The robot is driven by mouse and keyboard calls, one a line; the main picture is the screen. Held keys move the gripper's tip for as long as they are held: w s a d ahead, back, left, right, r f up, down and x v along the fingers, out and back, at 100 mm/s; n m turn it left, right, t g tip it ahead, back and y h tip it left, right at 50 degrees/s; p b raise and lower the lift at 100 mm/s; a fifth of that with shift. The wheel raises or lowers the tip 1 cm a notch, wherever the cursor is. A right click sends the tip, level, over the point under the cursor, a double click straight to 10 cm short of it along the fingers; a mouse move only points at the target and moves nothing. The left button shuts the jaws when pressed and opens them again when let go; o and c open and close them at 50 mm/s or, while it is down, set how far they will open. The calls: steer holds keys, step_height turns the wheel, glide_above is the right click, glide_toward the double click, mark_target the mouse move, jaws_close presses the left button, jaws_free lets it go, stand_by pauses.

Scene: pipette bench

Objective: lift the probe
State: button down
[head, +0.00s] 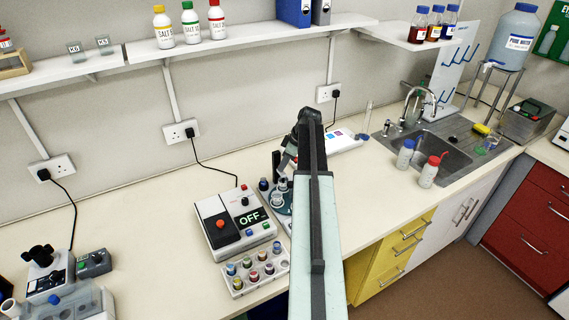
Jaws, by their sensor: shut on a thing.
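My gripper (288,160) shows only in part beyond the end of my arm, above a small round blue stand (285,208). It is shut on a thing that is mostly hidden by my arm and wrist. This seems to be the probe, but its shape and whether it touches the stand cannot be made out. Small vials with dark and pale tops stand around the blue stand.
Left of my arm are a white box reading OFF (250,217) and a vial rack (258,287) with coloured caps. A white device (343,141) lies behind right. A sink (445,158) and two bottles (430,172) stand farther right. The left counter has free room.

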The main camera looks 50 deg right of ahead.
step_height(320, 180, up, 6)
steer(key=p, duration=0.6)
steer(key=shift+w+f, duration=0.1)
steer(key=shift+f, duration=0.1)
steer(key=c, duration=1.5)
jaws_free()
steer(key=shift+r, duration=0.15)
steer(key=p+v, duration=0.6)
steer(key=v, duration=0.1)
steer(key=shift+s+r+p, duration=0.25)
steer(key=shift+p, duration=0.15)
